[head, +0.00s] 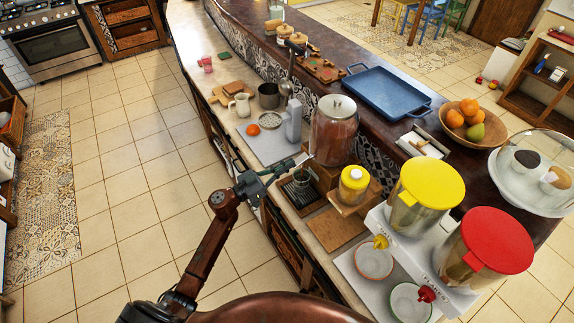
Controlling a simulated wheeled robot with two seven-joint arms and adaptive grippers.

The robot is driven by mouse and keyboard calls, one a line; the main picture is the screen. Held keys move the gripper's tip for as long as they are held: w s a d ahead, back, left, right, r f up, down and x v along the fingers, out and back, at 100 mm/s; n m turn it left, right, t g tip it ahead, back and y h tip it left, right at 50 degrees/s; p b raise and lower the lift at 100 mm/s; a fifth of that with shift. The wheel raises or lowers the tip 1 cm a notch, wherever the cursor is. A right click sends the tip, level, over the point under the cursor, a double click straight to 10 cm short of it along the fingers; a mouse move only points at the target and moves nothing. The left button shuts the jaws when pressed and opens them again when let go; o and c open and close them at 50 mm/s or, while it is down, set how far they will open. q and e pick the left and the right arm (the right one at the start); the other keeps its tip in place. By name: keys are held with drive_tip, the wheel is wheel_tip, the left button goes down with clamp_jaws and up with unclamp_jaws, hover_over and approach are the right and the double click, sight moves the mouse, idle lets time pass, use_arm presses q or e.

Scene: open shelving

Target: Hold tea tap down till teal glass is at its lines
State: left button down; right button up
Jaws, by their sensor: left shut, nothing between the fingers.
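A large glass jar of reddish-brown tea (333,130) with a pale lid stands on a wooden stand on the counter. A small teal glass (301,178) stands below the jar's front, on a dark tray area. My left gripper (292,164) reaches in from the left and is shut, its fingertips just above the glass and close to the jar's lower front. The tap is hidden or too small to make out, so I cannot tell whether the fingers touch it. The glass's lines and its fill level are too small to read. My right gripper is out of view.
Yellow-lidded (431,183) and red-lidded (496,240) dispensers stand nearer, with bowls below. A grey kettle-like pot (269,95), an orange fruit (253,130) and a blue tray (388,92) lie farther back.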

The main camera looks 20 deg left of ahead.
use_arm(q)
drive_tip(key=s+a+r+p, duration=0.2)
drive_tip(key=s+a+p, duration=0.1)
drive_tip(key=s+a, duration=0.4)
drive_tip(key=shift+s+r, duration=0.35)
drive_tip(key=shift+s, duration=0.6)
idle(0.4)
